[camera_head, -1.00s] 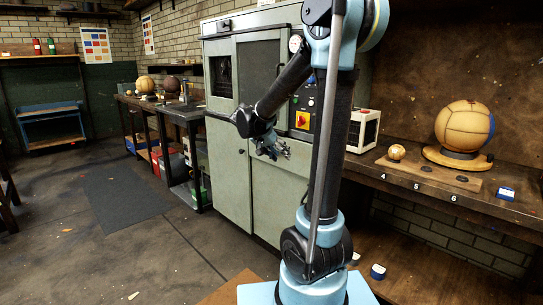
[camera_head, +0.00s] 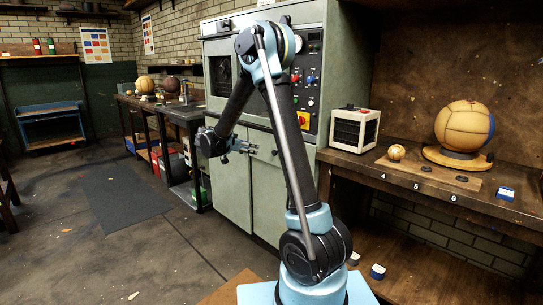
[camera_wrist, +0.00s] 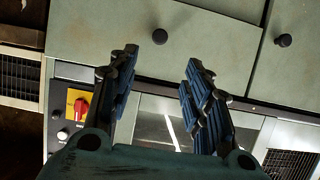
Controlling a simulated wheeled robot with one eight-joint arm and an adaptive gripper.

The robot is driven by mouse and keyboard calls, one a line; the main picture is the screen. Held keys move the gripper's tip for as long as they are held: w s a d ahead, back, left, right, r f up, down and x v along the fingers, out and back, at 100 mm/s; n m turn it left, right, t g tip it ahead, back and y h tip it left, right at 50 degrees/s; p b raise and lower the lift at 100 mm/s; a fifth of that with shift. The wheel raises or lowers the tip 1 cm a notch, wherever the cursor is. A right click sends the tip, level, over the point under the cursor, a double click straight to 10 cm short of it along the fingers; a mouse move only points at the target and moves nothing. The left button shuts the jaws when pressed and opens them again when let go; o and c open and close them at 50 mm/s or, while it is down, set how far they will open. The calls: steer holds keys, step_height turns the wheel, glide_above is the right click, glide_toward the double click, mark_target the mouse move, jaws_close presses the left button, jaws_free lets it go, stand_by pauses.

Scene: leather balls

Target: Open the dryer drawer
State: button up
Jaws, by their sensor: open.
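The dryer (camera_head: 230,165) is a tall grey-green cabinet with a control panel on its upper right. In the wrist view, a pale front panel (camera_wrist: 100,30) bears a dark round knob (camera_wrist: 160,36). A second knob (camera_wrist: 283,40) sits on the neighbouring panel to the right. I cannot tell for certain which front is the drawer; no front looks pulled out. My gripper (camera_head: 252,148) is in front of the cabinet at knob height. In the wrist view its fingers (camera_wrist: 160,62) are apart, with the first knob just beyond and between their tips, not touching.
A red switch on a yellow plate (camera_wrist: 80,106) is beside the left finger in the wrist view. A workbench with a small white heater-like box (camera_head: 355,130) and a ball (camera_head: 464,127) stands right of the dryer.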

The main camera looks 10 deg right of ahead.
steer(key=x, duration=1.6)
steer(key=shift+d+f, duration=0.15)
steer(key=shift+d, duration=0.05)
steer(key=shift+w, duration=0.1)
steer(key=shift+a, duration=0.15)
jaws_close()
